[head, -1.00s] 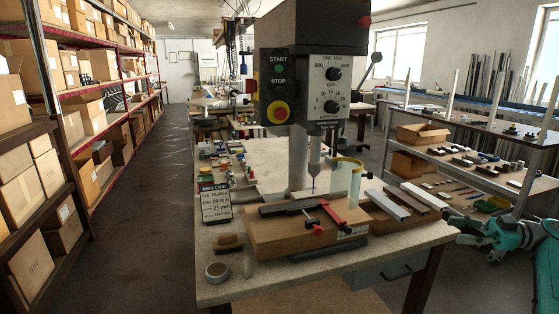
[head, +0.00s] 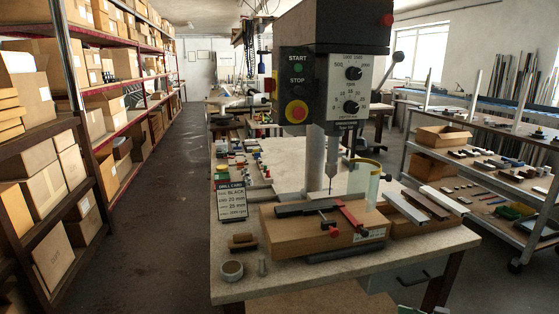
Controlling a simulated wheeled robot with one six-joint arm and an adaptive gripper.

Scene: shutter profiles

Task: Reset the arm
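My gripper is not clearly in view; only a small pale green piece that may be part of my arm shows at the bottom edge in the head view. The drill press (head: 331,80) stands on the workbench (head: 300,281). A black profile (head: 306,209) lies on the wooden block (head: 290,237) under the drill bit, with a red clamp (head: 349,214) across it. A drill card (head: 231,199) stands at the left of the block.
Shelves of cardboard boxes (head: 45,188) line the left, with a clear aisle floor (head: 160,220) beside them. A rack (head: 490,170) with parts and a box (head: 442,136) stands at the right. White and brown profiles (head: 405,207) lie right of the block.

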